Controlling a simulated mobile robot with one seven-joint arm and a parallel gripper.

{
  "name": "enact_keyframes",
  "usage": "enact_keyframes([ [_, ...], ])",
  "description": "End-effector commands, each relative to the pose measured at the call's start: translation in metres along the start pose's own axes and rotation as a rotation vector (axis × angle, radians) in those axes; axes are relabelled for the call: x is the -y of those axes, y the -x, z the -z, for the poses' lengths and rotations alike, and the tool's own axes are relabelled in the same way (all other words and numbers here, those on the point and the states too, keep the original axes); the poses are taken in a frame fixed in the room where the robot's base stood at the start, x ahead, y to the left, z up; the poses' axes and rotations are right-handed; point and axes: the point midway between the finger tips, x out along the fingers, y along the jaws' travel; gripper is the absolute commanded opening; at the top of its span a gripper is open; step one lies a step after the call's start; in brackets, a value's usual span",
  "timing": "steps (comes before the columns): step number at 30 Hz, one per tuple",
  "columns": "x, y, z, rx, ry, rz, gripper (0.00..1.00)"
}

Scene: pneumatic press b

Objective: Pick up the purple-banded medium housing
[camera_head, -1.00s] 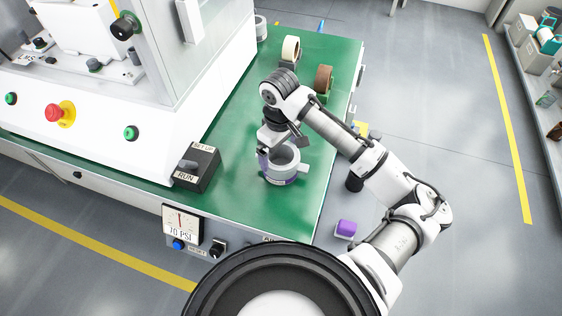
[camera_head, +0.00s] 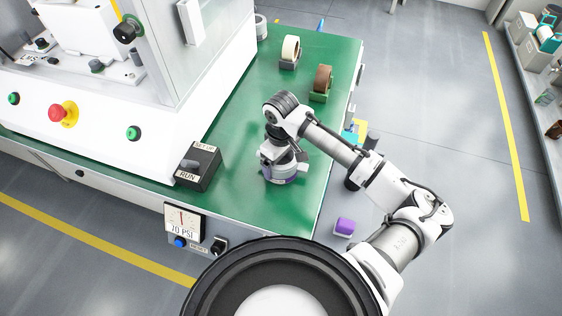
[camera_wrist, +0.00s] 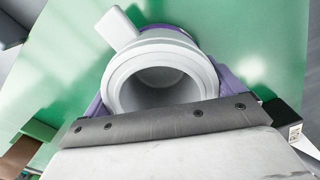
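The purple-banded housing (camera_head: 281,178) stands upright on the green tabletop, its upper part hidden by my gripper (camera_head: 281,152). In the wrist view the grey housing (camera_wrist: 158,45) shows its round open mouth, a side tab and purple around its lower part. My gripper is directly over the housing, close to it or touching. Its dark edge and pale body cover the near side of the housing in the wrist view. My fingertips are hidden, so I cannot tell whether they grip it.
A SETUP/RUN switch box (camera_head: 198,166) stands left of the housing. The white press (camera_head: 190,95) borders the left. A purple block (camera_head: 345,226) lies beyond the table's right edge.

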Motion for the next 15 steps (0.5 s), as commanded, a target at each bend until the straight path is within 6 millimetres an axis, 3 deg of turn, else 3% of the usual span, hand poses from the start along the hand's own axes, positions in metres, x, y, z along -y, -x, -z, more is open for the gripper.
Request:
enact_keyframes([
  [3,0.000,0.001,0.000,-0.001,0.000,-0.001,0.51],
  [11,0.000,0.004,0.000,-0.001,0.000,-0.001,0.51],
  [15,0.000,0.015,0.001,-0.003,0.000,-0.002,0.51],
])
